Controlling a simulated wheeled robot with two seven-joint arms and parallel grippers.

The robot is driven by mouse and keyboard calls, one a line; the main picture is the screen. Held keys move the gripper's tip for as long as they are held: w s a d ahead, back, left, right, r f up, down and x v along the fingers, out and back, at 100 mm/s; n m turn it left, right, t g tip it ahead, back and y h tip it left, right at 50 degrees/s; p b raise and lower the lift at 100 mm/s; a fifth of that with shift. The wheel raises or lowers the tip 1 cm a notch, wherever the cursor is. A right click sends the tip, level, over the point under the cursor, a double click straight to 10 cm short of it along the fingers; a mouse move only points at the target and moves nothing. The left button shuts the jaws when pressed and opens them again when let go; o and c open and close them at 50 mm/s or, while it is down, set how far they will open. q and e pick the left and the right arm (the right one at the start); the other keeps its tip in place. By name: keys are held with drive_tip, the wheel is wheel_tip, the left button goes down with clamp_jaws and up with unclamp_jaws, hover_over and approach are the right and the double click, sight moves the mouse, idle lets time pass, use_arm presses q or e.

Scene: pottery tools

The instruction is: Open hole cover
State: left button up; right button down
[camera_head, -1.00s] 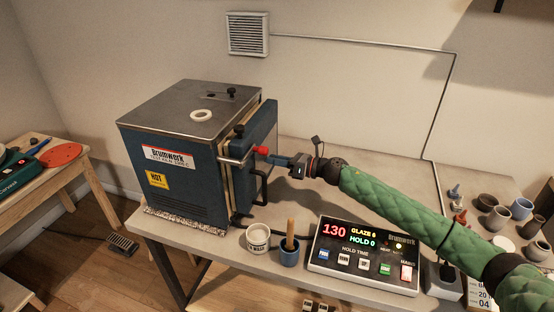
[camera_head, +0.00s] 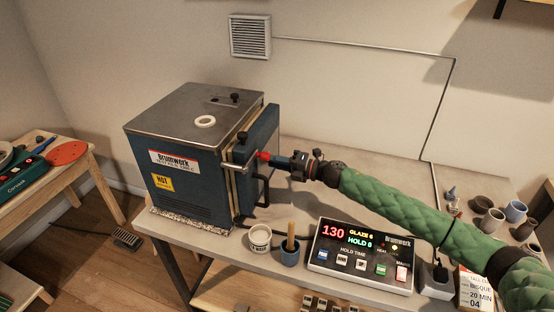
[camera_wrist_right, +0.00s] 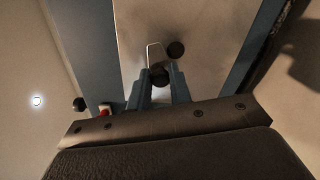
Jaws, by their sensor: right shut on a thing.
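The blue kiln (camera_head: 190,165) stands on the table, its door (camera_head: 262,150) on the right side. My right gripper (camera_head: 278,161) is at the outer face of this door, beside the red-tipped latch (camera_head: 262,155). In the right wrist view its blue fingers (camera_wrist_right: 160,88) are closed around a round black knob (camera_wrist_right: 158,74). A small pale-edged plate (camera_wrist_right: 153,50) shows just beyond this knob, on the light door panel, with a second black knob (camera_wrist_right: 176,50) beside it. The fingers partly hide the plate, and its hole cannot be seen. My left gripper is out of view.
A white ring (camera_head: 205,122) and another black knob (camera_head: 235,97) are on the kiln's top. A dark door handle (camera_head: 263,188) hangs below the gripper. A white jar (camera_head: 259,240), a blue cup (camera_head: 290,252) and the control box (camera_head: 360,252) stand in front. Pots stand at right.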

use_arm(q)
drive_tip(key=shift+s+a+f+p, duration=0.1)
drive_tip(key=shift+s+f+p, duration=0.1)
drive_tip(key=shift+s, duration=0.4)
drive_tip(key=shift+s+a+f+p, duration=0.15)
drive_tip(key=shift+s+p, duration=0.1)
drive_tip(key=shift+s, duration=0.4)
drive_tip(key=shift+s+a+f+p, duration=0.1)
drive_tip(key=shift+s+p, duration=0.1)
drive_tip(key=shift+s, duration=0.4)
use_arm(e)
drive_tip(key=shift+r+m, duration=0.2)
drive_tip(key=shift+m, duration=0.5)
drive_tip(key=shift+r+m, duration=0.2)
drive_tip(key=shift+m, duration=0.5)
drive_tip(key=c, duration=1.3)
unclamp_jaws()
drive_tip(key=shift+f, duration=0.1)
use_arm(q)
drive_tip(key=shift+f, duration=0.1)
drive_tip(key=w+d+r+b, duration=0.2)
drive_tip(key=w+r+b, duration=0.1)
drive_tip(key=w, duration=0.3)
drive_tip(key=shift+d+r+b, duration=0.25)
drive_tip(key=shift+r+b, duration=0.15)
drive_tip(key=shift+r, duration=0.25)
use_arm(e)
drive_tip(key=shift+v, duration=3.95)
